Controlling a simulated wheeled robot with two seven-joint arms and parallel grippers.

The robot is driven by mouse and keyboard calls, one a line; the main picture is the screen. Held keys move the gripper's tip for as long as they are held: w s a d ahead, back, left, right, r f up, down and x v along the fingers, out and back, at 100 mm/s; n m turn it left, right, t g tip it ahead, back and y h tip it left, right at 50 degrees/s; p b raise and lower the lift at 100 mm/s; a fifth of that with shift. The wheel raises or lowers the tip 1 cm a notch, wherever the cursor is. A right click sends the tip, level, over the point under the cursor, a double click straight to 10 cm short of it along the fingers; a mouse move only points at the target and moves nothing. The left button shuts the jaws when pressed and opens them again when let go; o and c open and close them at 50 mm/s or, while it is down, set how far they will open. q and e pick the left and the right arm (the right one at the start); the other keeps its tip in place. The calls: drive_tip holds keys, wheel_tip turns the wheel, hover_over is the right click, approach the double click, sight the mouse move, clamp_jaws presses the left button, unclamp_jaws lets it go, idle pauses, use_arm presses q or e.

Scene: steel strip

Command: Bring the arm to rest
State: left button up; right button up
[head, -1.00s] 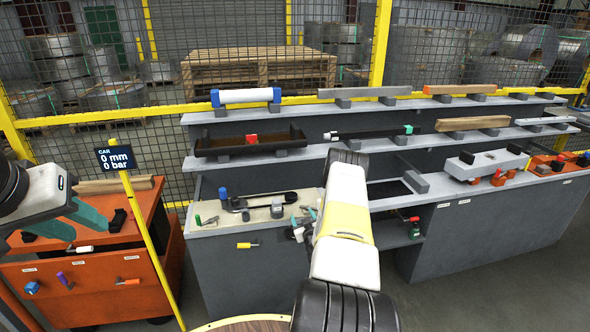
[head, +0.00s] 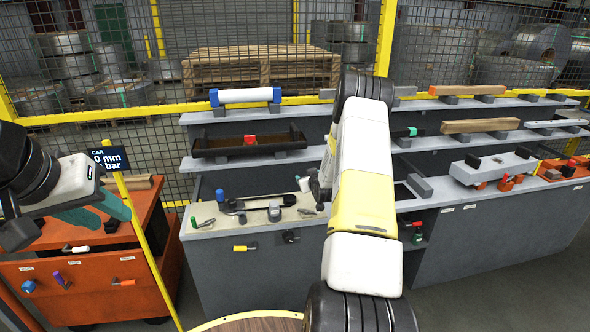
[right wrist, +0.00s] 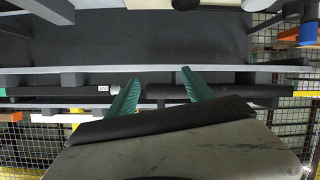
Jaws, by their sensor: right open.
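My right arm (head: 362,190) rises through the middle of the head view, bent, in front of the shelves. Its gripper is mostly hidden behind the arm there, with a small dark part showing at its left. My left gripper (head: 98,213) is at the left edge, over the orange cabinet, with teal fingers partly visible. Its opening is unclear.
A grey bench with stepped shelves (head: 250,165) stands ahead, holding bars, a dark tray (head: 250,145) and tools on a beige mat (head: 200,212). An orange cabinet (head: 120,260) and yellow post (head: 140,235) stand left. A mesh fence is behind. Floor at lower right is clear.

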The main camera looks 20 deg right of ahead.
drive_tip(key=shift+d+r, duration=0.1)
drive_tip(key=shift+r, duration=0.3)
